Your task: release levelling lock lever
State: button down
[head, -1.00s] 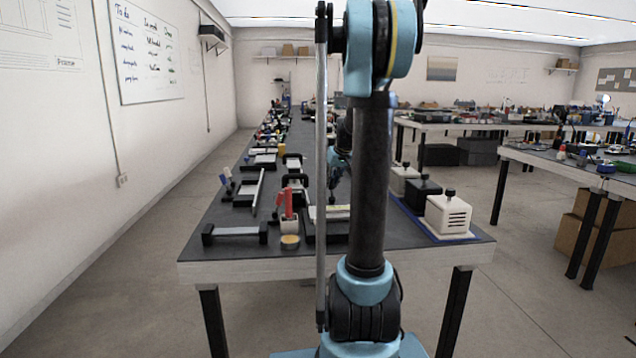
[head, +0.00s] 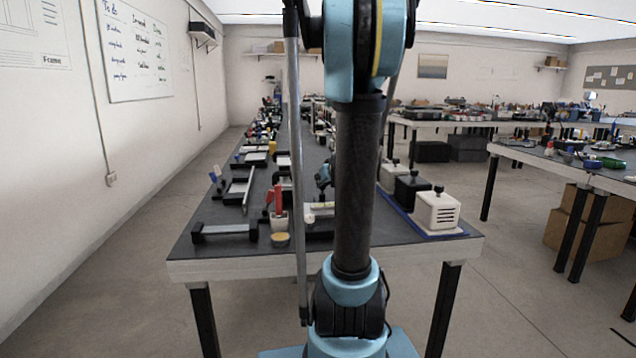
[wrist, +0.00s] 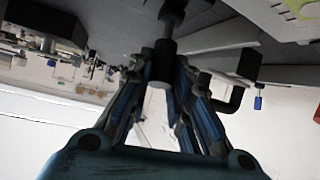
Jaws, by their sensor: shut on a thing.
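In the wrist view my gripper (wrist: 163,62) has its blue fingers closed around a dark cylindrical grip. This grip (wrist: 164,50) looks like the end of the levelling lock lever and continues into a grey stem (wrist: 173,12) at the top of the picture. I cannot tell the lever's angle or whether it is locked. A pale piece (wrist: 156,98) shows between the fingers below the grip. In the head view my arm column hides most of the gripper and the lever; only a small blue part of my arm shows behind it over the bench.
A long dark bench (head: 218,250) carries black-and-silver fixtures, a cup with red-handled tools (head: 279,215) and a tan round pot (head: 280,239). Boxes with black knobs, including a white one (head: 437,211), stand at its right. A black bent bracket (wrist: 233,100) is close beside the fingers.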

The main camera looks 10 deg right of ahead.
dwell(0.3)
jog(key=c, duration=1.5)
grip_release()
jog(key=shift+f, duration=0.1)
jog(key=shift+o, duration=0.2)
jog(key=v, duration=1.2)
